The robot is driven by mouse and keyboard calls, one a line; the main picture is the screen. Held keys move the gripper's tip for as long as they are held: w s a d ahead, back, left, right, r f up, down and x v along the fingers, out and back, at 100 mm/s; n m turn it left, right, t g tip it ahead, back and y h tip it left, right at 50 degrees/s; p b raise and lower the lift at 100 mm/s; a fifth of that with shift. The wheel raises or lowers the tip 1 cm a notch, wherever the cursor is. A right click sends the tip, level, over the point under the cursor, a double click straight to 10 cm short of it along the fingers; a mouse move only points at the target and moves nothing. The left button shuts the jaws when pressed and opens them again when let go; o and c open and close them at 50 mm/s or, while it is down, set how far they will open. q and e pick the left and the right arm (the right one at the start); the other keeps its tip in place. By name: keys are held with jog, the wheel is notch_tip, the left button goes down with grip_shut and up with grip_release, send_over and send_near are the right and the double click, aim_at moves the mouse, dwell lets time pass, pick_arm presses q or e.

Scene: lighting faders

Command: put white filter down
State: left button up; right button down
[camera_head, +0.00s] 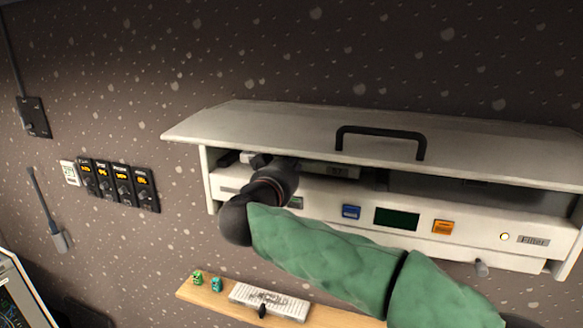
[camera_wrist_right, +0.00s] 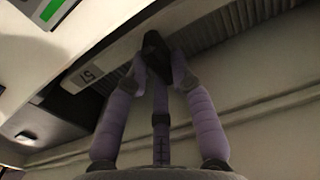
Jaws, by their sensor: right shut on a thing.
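A white filter unit (camera_head: 475,238) with a "Filter" label is fixed to the wall, its lid (camera_head: 300,125) raised over a dark slot. My right arm in a green sleeve reaches to the slot's left part; its gripper is mostly hidden there in the head view. In the right wrist view, the purple fingers of my right gripper (camera_wrist_right: 160,65) are shut on a dark tab (camera_wrist_right: 154,45). The tab meets the white filter (camera_wrist_right: 92,75), a strip marked with what looks like "57". Whether the strip rests on anything is unclear. My left gripper is out of view.
A black handle (camera_head: 380,139) sits on the lid. Blue (camera_head: 351,211) and orange (camera_head: 442,227) buttons flank a dark screen on the front. Below, a wooden shelf (camera_head: 205,292) holds small figures and a white block. Several black dials (camera_head: 120,182) are on the wall at left.

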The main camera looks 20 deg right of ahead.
jog(key=shift+w+d+f, duration=0.1)
jog(key=shift+f, duration=0.65)
jog(key=c, duration=1.1)
grip_release()
jog(key=shift+f, duration=0.15)
jog(key=shift+o, duration=0.2)
jog(key=shift+s+a, duration=0.45)
jog(key=b+v, duration=0.2)
jog(key=v, duration=0.9)
